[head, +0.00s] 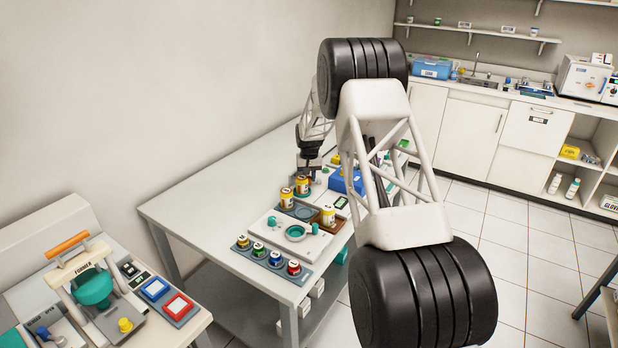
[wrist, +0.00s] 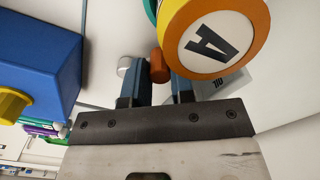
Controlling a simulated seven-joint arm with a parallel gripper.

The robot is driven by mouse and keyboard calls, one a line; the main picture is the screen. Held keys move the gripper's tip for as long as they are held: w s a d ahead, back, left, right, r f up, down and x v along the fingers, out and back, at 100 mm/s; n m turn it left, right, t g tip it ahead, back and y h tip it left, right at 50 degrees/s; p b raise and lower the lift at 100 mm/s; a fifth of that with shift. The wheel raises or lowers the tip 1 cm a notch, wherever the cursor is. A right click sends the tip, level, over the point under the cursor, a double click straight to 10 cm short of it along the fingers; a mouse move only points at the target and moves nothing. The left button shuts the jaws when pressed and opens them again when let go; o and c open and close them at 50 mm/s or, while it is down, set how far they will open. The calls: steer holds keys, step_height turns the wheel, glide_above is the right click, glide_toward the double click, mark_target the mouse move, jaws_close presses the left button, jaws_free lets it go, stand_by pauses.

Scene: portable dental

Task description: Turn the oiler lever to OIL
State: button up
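My gripper (head: 309,168) is over the far part of the white table in the head view, small and partly hidden. In the wrist view its two dark blue fingers (wrist: 156,84) stand apart. An orange-brown knob (wrist: 159,66), possibly the oiler lever's end, shows between or just beyond the fingertips. I cannot tell whether either finger touches it. A grey plate (wrist: 214,84) beside the right finger carries small dark lettering, upside down and partly hidden, possibly OIL. A large yellow drum with an orange rim and a letter A (wrist: 218,42) stands close at the right finger. The lever's pivot is hidden.
A silver cylinder (wrist: 124,66) is by the left finger. A blue box (wrist: 40,55) with a yellow knob (wrist: 12,104) is at left.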

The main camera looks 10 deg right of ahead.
mark_target(309, 177)
steer(key=shift+o, duration=0.6)
steer(key=shift+r, duration=0.15)
steer(key=shift+r, duration=3.8)
